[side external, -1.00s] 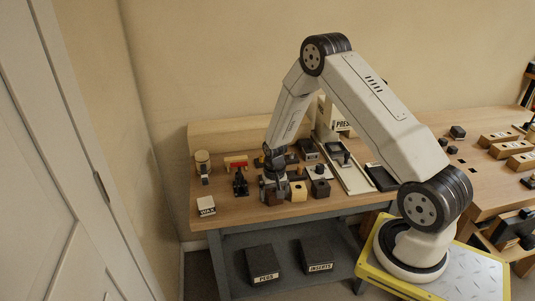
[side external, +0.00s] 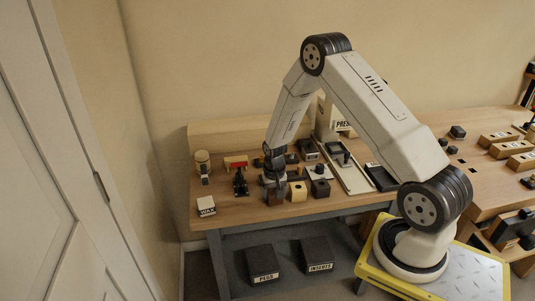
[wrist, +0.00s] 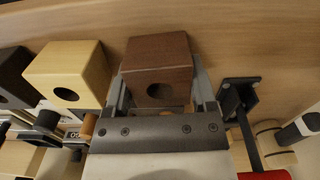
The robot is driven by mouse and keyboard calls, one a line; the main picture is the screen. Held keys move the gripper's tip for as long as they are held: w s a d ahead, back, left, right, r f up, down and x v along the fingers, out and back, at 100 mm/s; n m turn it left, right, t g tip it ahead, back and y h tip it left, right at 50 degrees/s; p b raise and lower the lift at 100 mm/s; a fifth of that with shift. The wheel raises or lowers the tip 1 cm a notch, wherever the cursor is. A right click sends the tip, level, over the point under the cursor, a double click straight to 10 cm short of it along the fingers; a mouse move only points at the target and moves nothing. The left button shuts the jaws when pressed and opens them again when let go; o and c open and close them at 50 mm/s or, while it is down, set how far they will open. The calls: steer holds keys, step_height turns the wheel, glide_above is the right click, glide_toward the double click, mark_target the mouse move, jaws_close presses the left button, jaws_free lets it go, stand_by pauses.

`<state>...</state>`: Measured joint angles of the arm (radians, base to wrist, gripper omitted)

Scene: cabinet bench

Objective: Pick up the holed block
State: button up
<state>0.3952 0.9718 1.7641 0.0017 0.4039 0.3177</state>
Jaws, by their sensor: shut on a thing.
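The red-brown holed block (wrist: 157,60) is in the wrist view, its round hole facing my gripper (wrist: 160,76). My gripper's two fingers lie along its left and right sides and are shut on it. In the side external view my gripper (side external: 274,187) points down over the bench's front edge, with the brown block (side external: 274,198) low between its fingers. I cannot tell whether the block touches the bench top. A pale yellow holed block (side external: 297,191) stands close to its right, also seen in the wrist view (wrist: 73,68). A dark holed block (side external: 320,189) stands farther right.
A red-topped black clamp (side external: 238,174) and a white WAX box (side external: 206,206) are to the left. A press (side external: 338,130) and rail stand behind to the right. Bare bench lies front left.

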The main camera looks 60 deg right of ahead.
steer(key=shift+r, duration=0.1)
steer(key=shift+r, duration=0.75)
steer(key=s+a+r, duration=0.4)
steer(key=s+r, duration=0.7)
steer(key=s, duration=0.2)
steer(key=shift+s+a+r, duration=0.15)
steer(key=shift+r, duration=0.1)
